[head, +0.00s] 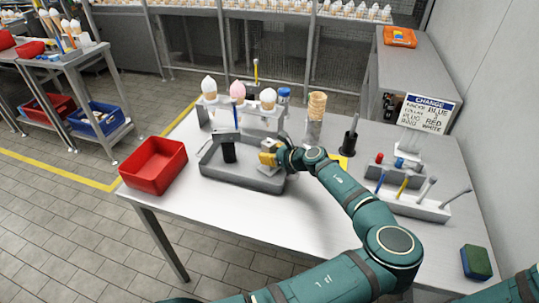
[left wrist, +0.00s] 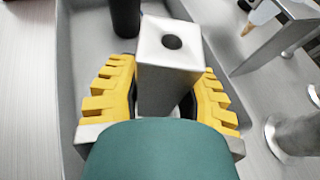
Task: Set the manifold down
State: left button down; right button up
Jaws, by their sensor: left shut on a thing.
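My left gripper (head: 268,155) has yellow fingers and is at the right end of a grey tray (head: 240,183) on the table. In the left wrist view, its fingers (left wrist: 168,95) are shut on a grey metal block with a round dark hole in its top face, which looks like the manifold (left wrist: 155,65). The block stands roughly upright between the fingers, over the tray. I cannot tell whether its underside touches the tray floor. A black cylinder (head: 229,152) stands in the tray, left of the gripper. My right gripper is not in view.
Behind the tray, a rack (head: 222,117) holds ice-cream cones. A red bin (head: 154,165) is at the left. Stacked cones (head: 315,118), a black cup (head: 349,142), a tool holder (head: 410,201) and a sign (head: 430,113) stand right. The table's front middle is bare.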

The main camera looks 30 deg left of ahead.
pick_arm(q)
jog(key=shift+r, duration=0.1)
jog(key=c, duration=0.6)
grip_release()
jog(key=shift+d+r, duration=0.1)
jog(key=shift+d, duration=0.05)
jog(key=p+v, duration=0.1)
jog(key=v, duration=1)
jog(key=shift+s+d+r+p, duration=0.1)
jog(key=shift+d+r+p, duration=0.05)
jog(key=shift+d+p, duration=0.2)
